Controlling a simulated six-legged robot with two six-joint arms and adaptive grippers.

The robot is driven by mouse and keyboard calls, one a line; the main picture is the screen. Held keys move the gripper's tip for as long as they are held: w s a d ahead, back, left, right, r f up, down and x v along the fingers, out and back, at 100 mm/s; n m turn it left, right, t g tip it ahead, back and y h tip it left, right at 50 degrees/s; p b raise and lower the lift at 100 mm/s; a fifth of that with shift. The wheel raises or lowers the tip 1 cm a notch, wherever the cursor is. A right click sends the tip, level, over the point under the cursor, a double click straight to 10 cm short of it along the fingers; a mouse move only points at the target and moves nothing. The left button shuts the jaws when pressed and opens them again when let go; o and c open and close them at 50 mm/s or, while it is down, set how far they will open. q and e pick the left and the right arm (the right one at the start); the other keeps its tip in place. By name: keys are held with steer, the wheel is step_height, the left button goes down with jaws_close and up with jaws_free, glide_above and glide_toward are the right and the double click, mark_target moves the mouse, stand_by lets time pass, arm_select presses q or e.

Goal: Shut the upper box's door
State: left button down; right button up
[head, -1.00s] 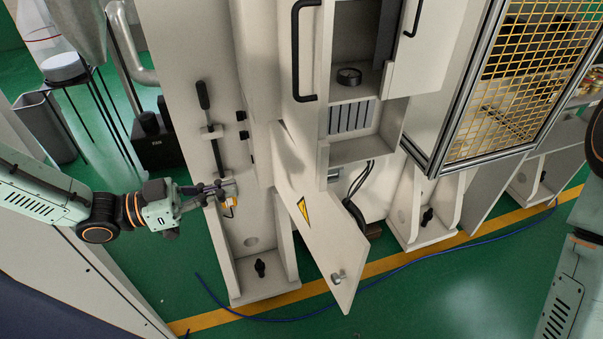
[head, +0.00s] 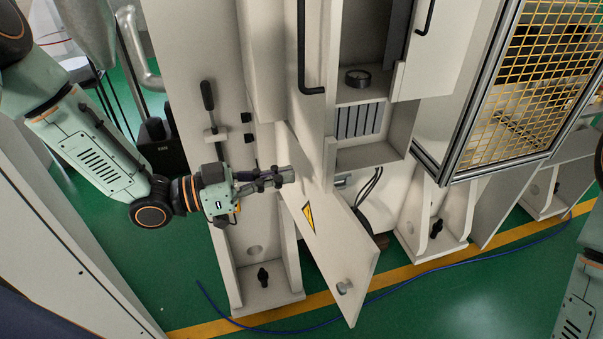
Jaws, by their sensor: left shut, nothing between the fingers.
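Below, a lower door (head: 335,250) with a yellow warning triangle and a round knob hangs open. My left gripper (head: 287,176) is shut and empty, in front of the lower door's upper left edge, below the left panel. My right gripper is out of view.
A machine with yellow mesh (head: 535,80) stands at the right. Black cables (head: 366,188) hang in the lower opening. A blue hose (head: 420,275) lies on the green floor. A black lever (head: 208,95) sticks out from the column at the left.

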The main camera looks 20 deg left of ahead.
mark_target(318, 169)
arm_select(q)
steer(key=shift+x, duration=2)
steer(key=shift+w+d, duration=0.1)
steer(key=shift+d, duration=0.05)
steer(key=shift+d, duration=0.1)
